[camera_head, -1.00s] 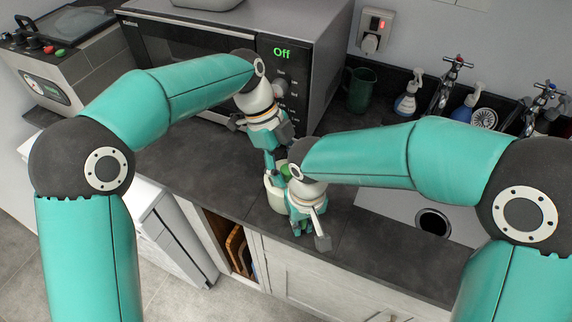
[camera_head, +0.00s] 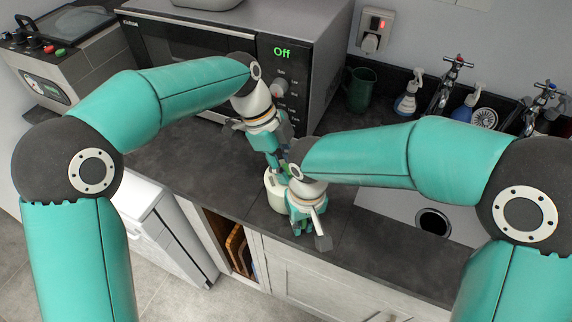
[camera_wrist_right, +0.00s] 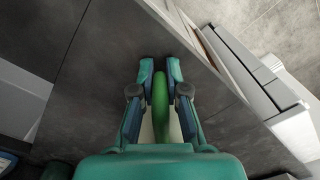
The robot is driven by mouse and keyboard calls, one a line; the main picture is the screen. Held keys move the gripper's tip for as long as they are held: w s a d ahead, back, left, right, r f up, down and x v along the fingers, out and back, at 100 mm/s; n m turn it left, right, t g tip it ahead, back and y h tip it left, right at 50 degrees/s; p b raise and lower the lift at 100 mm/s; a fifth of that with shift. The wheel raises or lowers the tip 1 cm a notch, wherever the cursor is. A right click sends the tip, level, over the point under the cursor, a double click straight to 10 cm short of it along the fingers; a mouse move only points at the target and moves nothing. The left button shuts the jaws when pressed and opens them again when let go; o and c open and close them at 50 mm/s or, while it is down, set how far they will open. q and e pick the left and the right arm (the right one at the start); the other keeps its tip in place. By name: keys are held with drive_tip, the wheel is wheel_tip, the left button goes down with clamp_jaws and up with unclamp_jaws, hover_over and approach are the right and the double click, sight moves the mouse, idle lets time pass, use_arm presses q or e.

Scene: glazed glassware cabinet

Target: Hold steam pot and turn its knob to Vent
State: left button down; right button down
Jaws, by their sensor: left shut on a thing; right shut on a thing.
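The steam pot (camera_head: 272,193) is a cream pot on the dark counter, partly hidden behind my right gripper. Its green top part (camera_head: 285,167) shows as a small patch. My left gripper (camera_head: 277,168) comes down from above and is shut at the top of the pot, apparently on the knob. The knob and its setting are hidden. My right gripper (camera_head: 301,222) is low at the pot's near right side. In the right wrist view its fingers (camera_wrist_right: 160,72) close on both sides of a long green bar (camera_wrist_right: 160,98), which looks like the pot's handle.
The microwave (camera_head: 215,65) reading "Off" stands behind the pot. A green mug (camera_head: 360,90), spray bottle (camera_head: 408,98) and taps (camera_head: 450,80) are at the back right, by the sink (camera_head: 432,222). The counter's front edge is close to the pot.

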use_arm(q)
drive_tip(key=c, duration=0.8)
unclamp_jaws()
drive_tip(key=v, duration=1.2)
use_arm(e)
drive_tip(key=c, duration=1.1)
unclamp_jaws()
